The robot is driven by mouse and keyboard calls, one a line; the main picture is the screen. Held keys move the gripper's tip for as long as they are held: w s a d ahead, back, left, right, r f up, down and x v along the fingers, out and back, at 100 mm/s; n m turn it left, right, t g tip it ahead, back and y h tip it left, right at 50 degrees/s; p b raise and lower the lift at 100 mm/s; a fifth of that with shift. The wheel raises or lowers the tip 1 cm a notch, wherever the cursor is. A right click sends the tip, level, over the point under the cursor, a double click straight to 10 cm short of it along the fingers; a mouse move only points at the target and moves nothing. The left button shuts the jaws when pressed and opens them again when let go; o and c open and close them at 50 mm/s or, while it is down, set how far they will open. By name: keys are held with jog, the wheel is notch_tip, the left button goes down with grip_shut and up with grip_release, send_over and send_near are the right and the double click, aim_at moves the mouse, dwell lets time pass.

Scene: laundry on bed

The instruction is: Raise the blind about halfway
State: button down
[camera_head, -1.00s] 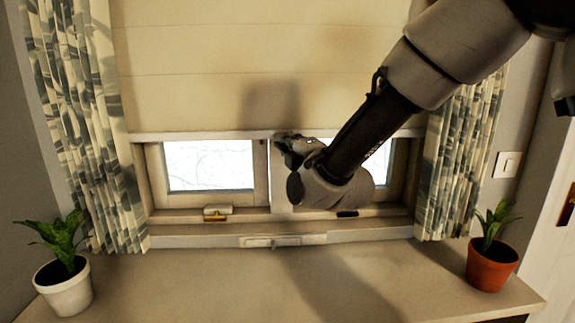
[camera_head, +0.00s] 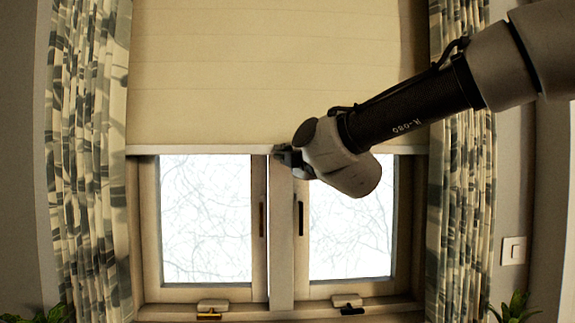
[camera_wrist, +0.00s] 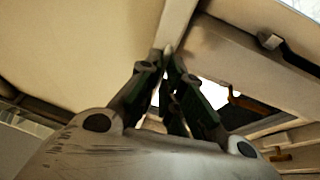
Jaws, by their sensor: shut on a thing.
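The cream blind (camera_head: 270,75) hangs in the upper middle of the head view. Its pale bottom bar (camera_head: 200,149) lies above the window panes, with a large part of the glass uncovered below it. My gripper (camera_head: 282,152) is shut on the bottom bar near its middle. In the wrist view the blind (camera_wrist: 75,50) fills the upper left, and the fingers (camera_wrist: 167,62) close together at the bar's edge. The exact grip on the bar is partly hidden by the fingers.
The window has a left pane (camera_head: 205,220) and a right pane (camera_head: 350,235), with handles and latches on the frame. Patterned curtains hang at the left (camera_head: 88,150) and right (camera_head: 458,190). A light switch (camera_head: 514,250) is on the right wall. Plant leaves show at both lower corners.

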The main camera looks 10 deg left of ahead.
jog(key=c, duration=1.6)
grip_release()
jog(key=v, duration=1.1)
jog(key=shift+s+d+f, duration=0.15)
jog(key=shift+s+d, duration=0.05)
jog(key=shift+s, duration=0.1)
